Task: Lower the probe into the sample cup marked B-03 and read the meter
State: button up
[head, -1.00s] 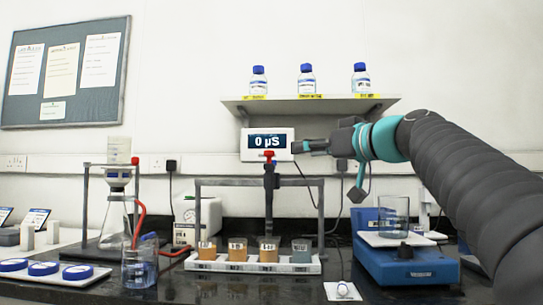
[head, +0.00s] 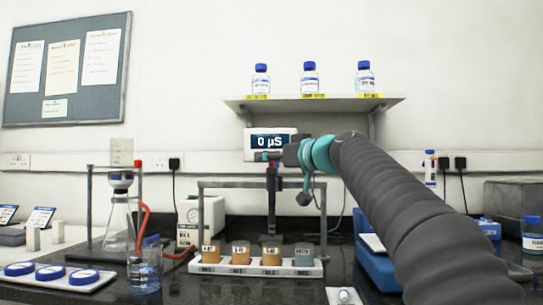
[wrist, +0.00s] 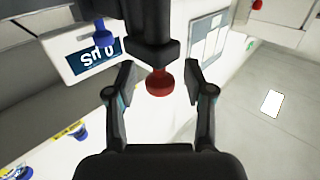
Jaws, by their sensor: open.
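The probe (head: 271,205) hangs upright from the frame, above the third cup from the left (head: 270,256). Its red knob (wrist: 159,82) sits between the fingers of my gripper (wrist: 160,88), apart from both. In the head view my gripper (head: 282,157) is at the probe's top, open, and largely hides the knob. The meter (head: 270,142) reads 0 µS and shows upside down in the wrist view (wrist: 95,52). The rack (head: 254,270) holds several cups: brownish ones and a grey one (head: 304,257) at the right. Their labels are too small to tell which is B-03.
A dark gantry frame (head: 323,225) stands over the rack. A flask (head: 120,215) and a beaker (head: 144,270) stand at left. A blue device (head: 375,265) stands at right beneath my arm. A shelf (head: 310,104) with bottles is above.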

aim_at(273, 168)
grip_shut()
notch_tip(273, 168, down, 3)
jog(key=b, duration=0.3)
jog(key=shift+f+b, duration=0.1)
jog(key=shift+b, duration=0.25)
grip_release()
jog(key=shift+s+d, duration=0.1)
